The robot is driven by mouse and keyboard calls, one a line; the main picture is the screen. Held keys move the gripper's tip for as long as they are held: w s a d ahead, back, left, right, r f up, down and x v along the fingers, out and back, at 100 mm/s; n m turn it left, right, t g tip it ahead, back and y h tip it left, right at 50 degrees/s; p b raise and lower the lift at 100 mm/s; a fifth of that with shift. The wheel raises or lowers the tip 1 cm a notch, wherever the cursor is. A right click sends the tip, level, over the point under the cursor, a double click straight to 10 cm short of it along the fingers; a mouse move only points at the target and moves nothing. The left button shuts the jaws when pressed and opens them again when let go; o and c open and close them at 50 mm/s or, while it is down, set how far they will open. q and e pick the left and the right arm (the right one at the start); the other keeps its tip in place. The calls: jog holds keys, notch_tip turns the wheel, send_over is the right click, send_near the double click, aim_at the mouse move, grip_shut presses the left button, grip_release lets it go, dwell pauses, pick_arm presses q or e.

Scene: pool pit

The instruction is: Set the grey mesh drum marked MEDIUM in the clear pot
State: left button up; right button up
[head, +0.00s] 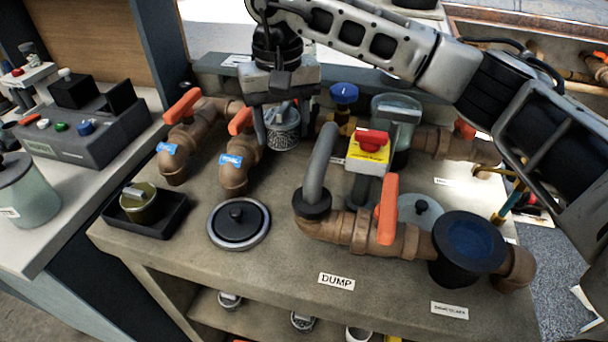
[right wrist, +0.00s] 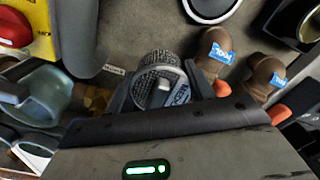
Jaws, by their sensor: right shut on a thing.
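My right gripper (head: 282,112) is shut on the grey mesh drum (head: 283,136), its fingers pointing down at either side. In the right wrist view the drum (right wrist: 158,68) sits between the fingers, with a grey cap and bar handle facing the camera. Its label is partly visible, too small to read surely. The drum hangs upright near the back of the bench; I cannot tell whether it clears the surface. The clear pot (head: 405,103), greenish glass, stands to its right, partly hidden behind the yellow box; it also shows in the right wrist view (right wrist: 45,98). My left gripper is not in view.
A yellow box with red knob (head: 368,150) and a grey bent pipe (head: 323,155) stand between drum and pot. Brown pipes with orange handles (head: 388,208) rise nearby. A black lid (head: 239,222) and a dark tray (head: 150,222) lie at left front.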

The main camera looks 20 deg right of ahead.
aim_at(285, 183)
notch_tip(285, 183, down, 9)
jog(key=shift+f+p, duration=0.2)
jog(key=shift+p, duration=0.75)
jog(key=shift+f+b, duration=0.4)
jog(key=shift+f, duration=0.15)
jog(key=o, duration=0.7)
jog(key=shift+r, duration=0.1)
jog(key=shift+r, duration=0.1)
